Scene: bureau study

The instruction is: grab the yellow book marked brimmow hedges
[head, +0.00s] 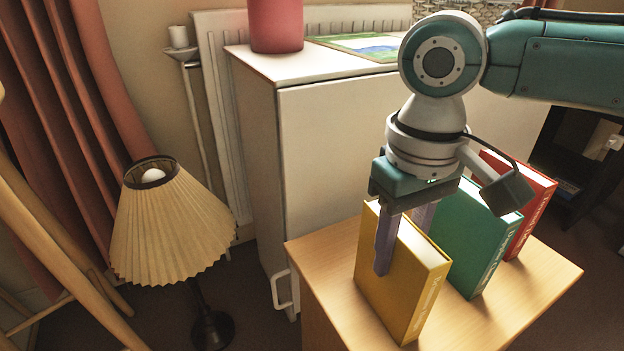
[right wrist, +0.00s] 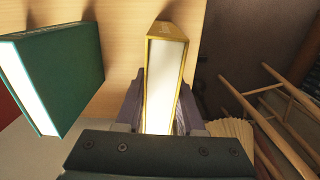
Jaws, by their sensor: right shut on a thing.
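The yellow book (head: 401,283) stands upright on a small wooden table (head: 541,286), its lettered spine toward the front right; the lettering is too small to read. My right gripper (head: 402,246) comes down over it from above and is shut on it, one finger on each cover. In the right wrist view the yellow book (right wrist: 166,70) sits between the two fingers (right wrist: 160,108), its page edges facing the camera. The book's base seems to be on the tabletop; I cannot tell for certain. My left gripper is not in view.
A green book (head: 470,240) stands just right of the yellow one, with a gap, and a red book (head: 531,200) beyond it. A white cabinet (head: 340,150) stands behind the table. A pleated lamp (head: 175,225) is at the left. The table's front right is bare.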

